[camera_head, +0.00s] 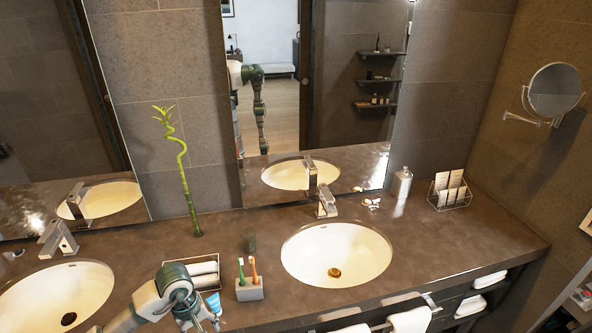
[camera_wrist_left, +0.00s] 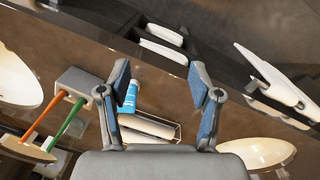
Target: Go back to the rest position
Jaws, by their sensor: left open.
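My left gripper (camera_head: 206,322) is at the bottom of the head view, over the front of the counter. In the left wrist view its two blue-padded fingers (camera_wrist_left: 159,82) are spread apart with nothing held between them. A blue and white tube (camera_head: 213,302) is right beside the gripper; in the wrist view the tube (camera_wrist_left: 128,97) shows beyond the left-hand finger, partly hidden by it. I cannot tell whether the finger touches it. My right gripper is in neither view.
A grey holder (camera_head: 249,291) with orange and green toothbrushes stands right of the gripper. A wire tray (camera_head: 192,286) with rolled towels is behind it. Basins lie left (camera_head: 30,300) and right (camera_head: 310,270). A bamboo stalk (camera_head: 190,190) rises behind. The counter's right part is mostly clear.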

